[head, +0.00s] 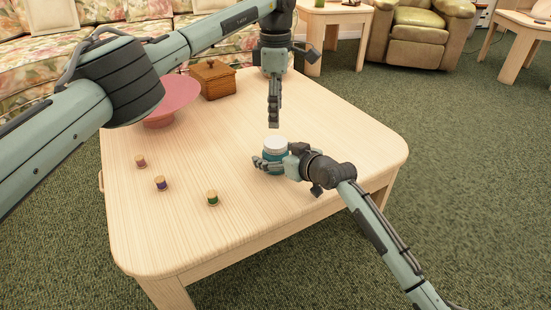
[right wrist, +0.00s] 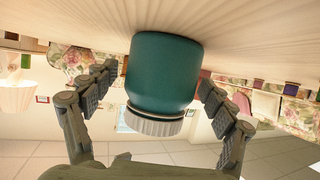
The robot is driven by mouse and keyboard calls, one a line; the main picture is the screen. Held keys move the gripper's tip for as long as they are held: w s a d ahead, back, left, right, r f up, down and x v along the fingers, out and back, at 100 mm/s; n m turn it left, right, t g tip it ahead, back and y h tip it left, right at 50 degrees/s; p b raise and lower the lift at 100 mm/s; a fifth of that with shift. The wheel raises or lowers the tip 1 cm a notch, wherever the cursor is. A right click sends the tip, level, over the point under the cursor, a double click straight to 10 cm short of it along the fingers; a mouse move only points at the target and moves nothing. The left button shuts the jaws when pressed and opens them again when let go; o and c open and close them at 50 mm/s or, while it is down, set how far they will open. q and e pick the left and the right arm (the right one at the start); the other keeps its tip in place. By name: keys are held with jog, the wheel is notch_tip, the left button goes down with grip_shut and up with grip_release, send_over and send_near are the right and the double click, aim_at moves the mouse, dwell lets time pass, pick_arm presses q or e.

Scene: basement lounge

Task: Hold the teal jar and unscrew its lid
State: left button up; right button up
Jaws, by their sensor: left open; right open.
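The teal jar (head: 275,158) stands upright on the light wooden table, with its white ribbed lid (head: 275,142) on top. The right wrist view shows the jar (right wrist: 165,75) and its lid (right wrist: 155,123) upside down. My right gripper (head: 268,164) is low at the jar from the right, its open fingers on either side of the body. In the right wrist view a gap shows between the right gripper's fingers (right wrist: 163,90) and the jar. My left gripper (head: 273,123) points down just above the lid; its fingers look close together from this angle, and it holds nothing visible.
The wooden table (head: 240,225) also bears several thread spools, such as the green one (head: 212,198), on the left. A pink bowl (head: 170,100) and a brown wooden box (head: 214,79) stand at the back left. The table's front and right parts are clear.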

jog(key=shift+c, duration=0.3)
jog(key=c, duration=1.7)
jog(key=o, duration=1.7)
jog(key=shift+o, duration=0.2)
